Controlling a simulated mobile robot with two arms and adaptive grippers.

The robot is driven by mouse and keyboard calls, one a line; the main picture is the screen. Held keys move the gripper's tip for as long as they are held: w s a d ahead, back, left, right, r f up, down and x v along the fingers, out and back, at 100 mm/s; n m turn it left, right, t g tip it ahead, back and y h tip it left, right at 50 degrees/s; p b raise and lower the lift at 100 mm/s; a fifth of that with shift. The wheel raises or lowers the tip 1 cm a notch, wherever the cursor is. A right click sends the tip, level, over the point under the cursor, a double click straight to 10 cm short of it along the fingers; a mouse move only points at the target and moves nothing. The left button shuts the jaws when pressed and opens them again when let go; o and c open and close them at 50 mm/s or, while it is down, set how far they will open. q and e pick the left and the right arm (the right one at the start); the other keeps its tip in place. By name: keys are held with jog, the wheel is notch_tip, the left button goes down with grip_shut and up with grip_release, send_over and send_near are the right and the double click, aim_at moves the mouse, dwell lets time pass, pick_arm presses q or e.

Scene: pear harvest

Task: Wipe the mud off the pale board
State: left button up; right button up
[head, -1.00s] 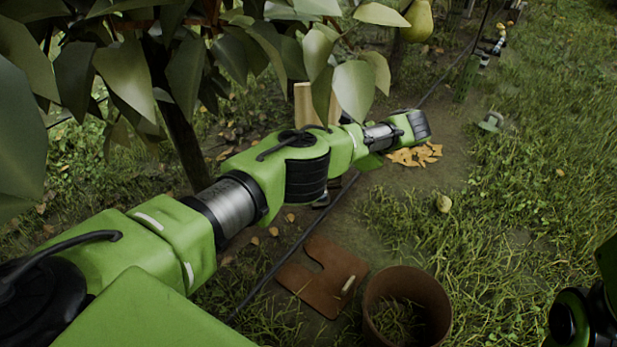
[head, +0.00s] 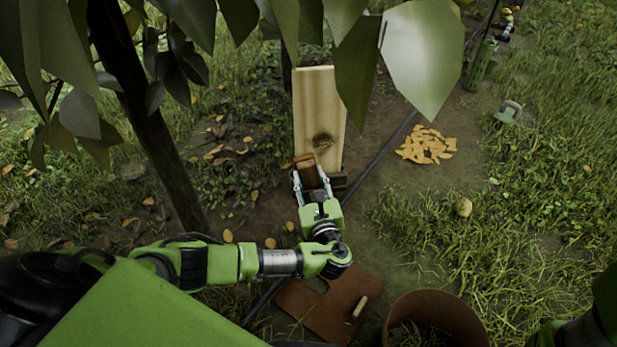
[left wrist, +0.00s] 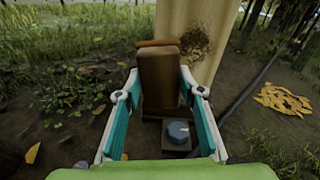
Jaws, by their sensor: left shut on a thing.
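The pale board (head: 309,95) stands upright on the soil ahead, partly behind leaves. A dark brown mud patch (head: 323,142) is on its lower part; it also shows in the left wrist view (left wrist: 196,43). My left gripper (head: 312,182) is shut on a brown block (left wrist: 160,78) with a lighter reddish-brown top edge. The block is in front of the board's lower left part, just below and left of the mud. I cannot tell whether it touches the board. My right gripper is out of view.
Leaves (head: 425,60) hang across the top. A tree trunk (head: 150,130) stands at left. A dark cable (head: 385,145) crosses the soil. A brown pot (head: 437,300), a flat brown sheet (head: 325,310), yellow leaves or scraps (head: 427,147) and a fallen pear (head: 463,207) lie around.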

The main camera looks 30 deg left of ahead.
pick_arm(q)
jog(key=shift+d+f+t, duration=0.15)
jog(key=shift+f+t, duration=0.25)
jog(key=shift+f, duration=0.1)
jog(key=shift+w+b, duration=0.2)
jog(key=shift+b, duration=0.15)
jog(key=b+x, duration=0.3)
jog(key=x, duration=0.1)
jog(key=shift+w+a+b, duration=0.25)
jog(key=shift+a+b, duration=0.05)
jog(key=shift+w+a, duration=0.3)
jog(key=shift+w, duration=0.1)
jog(key=shift+r, duration=0.1)
jog(key=shift+b+x, duration=0.5)
jog(key=shift+x, duration=0.8)
jog(key=shift+w, duration=0.1)
